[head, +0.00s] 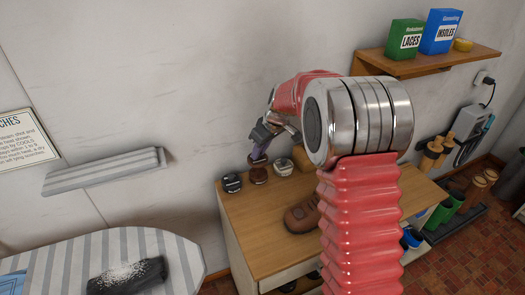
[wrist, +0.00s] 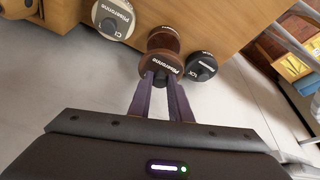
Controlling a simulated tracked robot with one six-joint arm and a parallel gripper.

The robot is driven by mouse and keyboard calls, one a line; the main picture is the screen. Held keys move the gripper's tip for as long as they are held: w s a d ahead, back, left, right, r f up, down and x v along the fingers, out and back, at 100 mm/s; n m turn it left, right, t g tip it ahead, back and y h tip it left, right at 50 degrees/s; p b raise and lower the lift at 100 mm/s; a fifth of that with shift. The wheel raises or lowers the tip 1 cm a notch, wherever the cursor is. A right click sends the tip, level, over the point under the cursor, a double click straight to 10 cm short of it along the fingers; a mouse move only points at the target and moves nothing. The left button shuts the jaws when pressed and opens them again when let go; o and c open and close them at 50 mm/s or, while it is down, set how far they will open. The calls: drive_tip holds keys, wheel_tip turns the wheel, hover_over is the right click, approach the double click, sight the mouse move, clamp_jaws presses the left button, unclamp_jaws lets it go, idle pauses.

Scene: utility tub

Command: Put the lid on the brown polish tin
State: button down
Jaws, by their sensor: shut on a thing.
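My gripper (wrist: 162,80) has two purple fingers closed on a round brown lid with pale lettering (wrist: 165,64). Beyond the lid in the wrist view is the reddish-brown polish tin (wrist: 163,38), partly covered by it. In the head view my gripper (head: 259,155) is over the wooden cabinet top, right above the brown tin (head: 258,175). The lid and tin overlap in view; I cannot tell whether they touch.
A black tin (head: 231,183) stands close to the left of the brown tin and a pale-topped tin (head: 284,166) to its right. A brown shoe (head: 302,215) lies nearer on the cabinet top (head: 255,228). A wall shelf (head: 430,62) holds boxes.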

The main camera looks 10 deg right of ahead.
sight(262, 161)
drive_tip(key=shift+f, duration=0.1)
drive_tip(key=shift+f, duration=3.15)
drive_tip(key=shift+s+r, duration=0.1)
drive_tip(key=shift+s, duration=0.05)
drive_tip(key=shift+f, duration=0.2)
idle(0.3)
drive_tip(key=c, duration=1.5)
unclamp_jaws()
drive_tip(key=shift+c, duration=0.2)
drive_tip(key=o, duration=0.5)
drive_tip(key=shift+c, duration=0.2)
